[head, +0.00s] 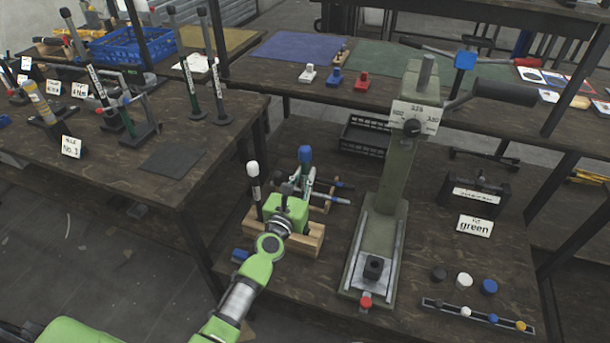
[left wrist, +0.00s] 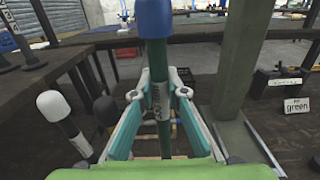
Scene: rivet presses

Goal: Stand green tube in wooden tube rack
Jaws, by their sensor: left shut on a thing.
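My left gripper (head: 306,188) is shut on the green tube (left wrist: 157,60), which has a blue cap (head: 305,155) and stands about upright. The fingers (left wrist: 160,95) close around its middle in the left wrist view. The wooden tube rack (head: 311,243) lies under and around my wrist, partly hidden by it. A white-capped tube (head: 254,182) stands upright at the rack's left side, and a dark-capped tube (left wrist: 105,110) shows beside it in the left wrist view. The green tube's lower end is hidden, so I cannot tell whether it is in a hole.
A rivet press (head: 384,190) stands close to the right of the rack. A "green" sign (head: 475,226) and several loose caps (head: 464,280) are farther right. A black crate (head: 365,137) sits behind. The left table (head: 185,160) holds other tubes and signs.

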